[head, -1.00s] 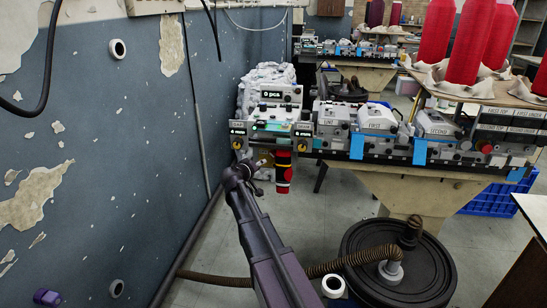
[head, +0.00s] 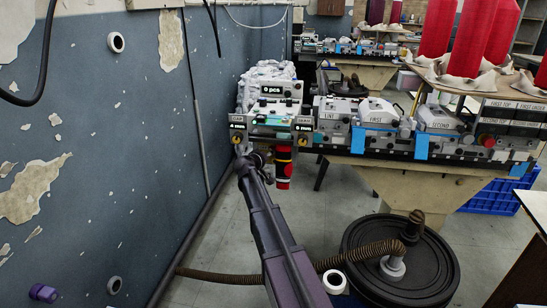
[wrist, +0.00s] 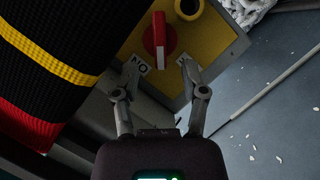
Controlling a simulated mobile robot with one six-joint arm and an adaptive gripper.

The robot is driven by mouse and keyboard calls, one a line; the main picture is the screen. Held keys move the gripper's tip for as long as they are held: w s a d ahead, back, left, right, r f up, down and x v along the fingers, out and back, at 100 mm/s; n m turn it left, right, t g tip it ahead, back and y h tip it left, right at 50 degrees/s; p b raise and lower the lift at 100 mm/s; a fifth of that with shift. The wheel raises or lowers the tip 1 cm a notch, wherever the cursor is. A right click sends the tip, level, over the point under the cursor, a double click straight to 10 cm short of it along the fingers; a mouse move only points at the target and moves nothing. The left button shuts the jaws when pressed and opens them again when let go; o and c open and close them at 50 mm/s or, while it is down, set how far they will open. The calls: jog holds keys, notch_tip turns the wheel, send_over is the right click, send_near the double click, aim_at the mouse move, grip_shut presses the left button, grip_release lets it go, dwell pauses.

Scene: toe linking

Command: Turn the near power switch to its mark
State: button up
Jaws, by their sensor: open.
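The power switch (wrist: 158,40) is a red handle on a yellow plate (wrist: 215,42), in the upper middle of the wrist view. Its long bar runs nearly straight up and down in the picture. A white label reading ON, upside down (wrist: 139,65), sits left of its lower end; another small label to the right is partly covered by a finger. My gripper (wrist: 158,72) is open, its fingertips apart on either side of the bar's lower end, with nothing between them. Contact cannot be told. In the head view my gripper (head: 253,158) is at the left machine's front; the switch is hidden there.
A black, yellow and red striped knit tube (wrist: 50,60) hangs close left of my gripper; it also shows in the head view (head: 284,168). A yellow round part with a dark centre (wrist: 188,7) sits beside the switch. The blue wall (head: 100,150) runs along the left.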

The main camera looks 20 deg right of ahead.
jog(key=shift+b+x, duration=0.55)
jog(key=shift+x, duration=2.15)
grip_shut()
